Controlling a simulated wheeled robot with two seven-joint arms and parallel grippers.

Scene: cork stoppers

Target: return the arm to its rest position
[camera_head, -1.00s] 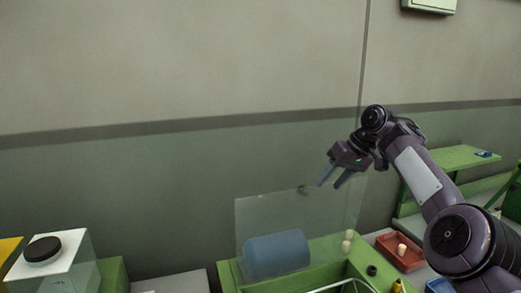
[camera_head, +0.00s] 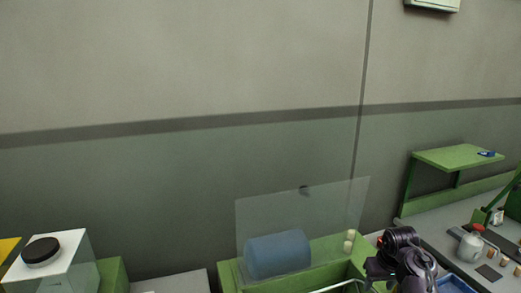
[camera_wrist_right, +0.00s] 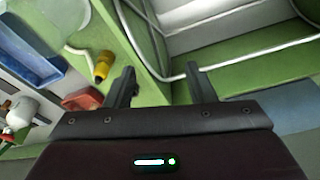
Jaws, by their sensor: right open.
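My right arm (camera_head: 408,262) is folded low at the bottom right of the head view, beside the green-edged box (camera_head: 228,272). In the right wrist view my right gripper (camera_wrist_right: 161,72) is open, with its two dark fingers apart and nothing between them. The fingers point over a green edge (camera_wrist_right: 135,62) and a pale wire (camera_wrist_right: 225,66). Two pale stoppers (camera_head: 349,241) stand at the box's back right corner. My left gripper is not in view.
A clear pane (camera_head: 330,205) stands upright by a blue cylinder (camera_head: 278,254). A green shelf (camera_head: 450,157) and a red-topped pot (camera_head: 471,245) are at right.

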